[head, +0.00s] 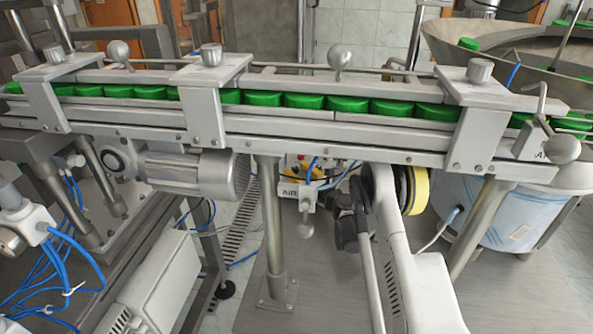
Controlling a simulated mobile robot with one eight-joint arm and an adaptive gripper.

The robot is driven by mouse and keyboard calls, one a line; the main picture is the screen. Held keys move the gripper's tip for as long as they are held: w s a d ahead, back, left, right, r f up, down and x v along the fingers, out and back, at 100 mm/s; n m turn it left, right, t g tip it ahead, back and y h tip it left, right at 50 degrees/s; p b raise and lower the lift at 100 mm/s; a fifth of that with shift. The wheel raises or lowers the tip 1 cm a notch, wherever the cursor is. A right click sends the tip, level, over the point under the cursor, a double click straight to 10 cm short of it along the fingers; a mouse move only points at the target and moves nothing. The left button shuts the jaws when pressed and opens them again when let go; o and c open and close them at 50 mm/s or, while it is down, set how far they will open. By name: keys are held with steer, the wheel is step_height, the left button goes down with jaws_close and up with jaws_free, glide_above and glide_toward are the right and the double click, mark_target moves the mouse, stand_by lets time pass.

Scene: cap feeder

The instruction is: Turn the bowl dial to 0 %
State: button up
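The bowl feeder (452,55) is at the upper right, with green caps on its rim and a round base (515,222) below the conveyor. I cannot make out the bowl dial or its reading. My white arm rises from the bottom right of centre to beneath the conveyor. Dark parts beside it look like my gripper (350,222). They are small and partly hidden by the arm, so I cannot tell whether the fingers are open or touch anything. Behind them is a small unit with yellow and red parts (305,172), partly hidden.
The metal conveyor (320,138) with a row of green caps (304,101) crosses the view above my arm. A motor (195,172) hangs beneath it. A support post (271,225) stands left of my arm. Blue hoses (60,235) lie at the left.

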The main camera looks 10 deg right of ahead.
mark_target(310, 180)
steer(key=shift+s, duration=0.1)
steer(key=v, duration=0.7)
steer(key=shift+s+d, duration=0.1)
steer(key=shift+s, duration=0.05)
